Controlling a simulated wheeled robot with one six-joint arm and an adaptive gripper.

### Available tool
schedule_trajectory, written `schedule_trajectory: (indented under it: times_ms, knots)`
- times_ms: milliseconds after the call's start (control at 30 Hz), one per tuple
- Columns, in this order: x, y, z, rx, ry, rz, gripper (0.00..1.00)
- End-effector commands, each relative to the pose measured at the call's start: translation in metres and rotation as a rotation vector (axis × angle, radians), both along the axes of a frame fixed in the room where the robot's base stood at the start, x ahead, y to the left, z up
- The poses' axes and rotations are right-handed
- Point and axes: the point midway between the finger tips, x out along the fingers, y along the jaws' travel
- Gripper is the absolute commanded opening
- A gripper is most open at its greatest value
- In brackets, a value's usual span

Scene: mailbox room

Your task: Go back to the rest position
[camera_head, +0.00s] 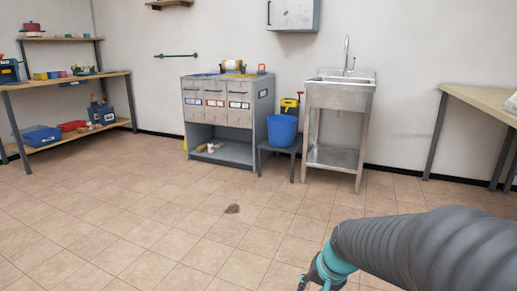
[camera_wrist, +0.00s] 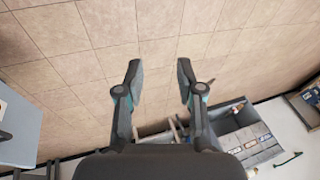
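My gripper (camera_wrist: 159,72) shows in the wrist view with its two dark fingers spread apart and nothing between them. Behind the fingers is bare tiled floor. In the head view my arm reaches in from the lower right, and part of my gripper (camera_head: 322,272) shows at the bottom edge, over the floor. Its fingertips are mostly cut off there.
A grey mailbox cabinet (camera_head: 217,103) stands at the back wall, with a blue bucket (camera_head: 282,131) on a low stand and a metal sink (camera_head: 341,92) beside it. Shelves (camera_head: 66,83) stand left, a table (camera_head: 487,102) right.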

Motion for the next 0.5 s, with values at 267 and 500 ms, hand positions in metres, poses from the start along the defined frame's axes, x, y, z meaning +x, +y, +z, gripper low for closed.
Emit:
schedule_trajectory:
  times_ms: [267,500]
  knots:
    - [-0.099,-0.019,0.053,-0.187,0.055,0.239,0.37]
    - [-0.142,-0.034,0.097,-0.307,-0.045,0.285,0.37]
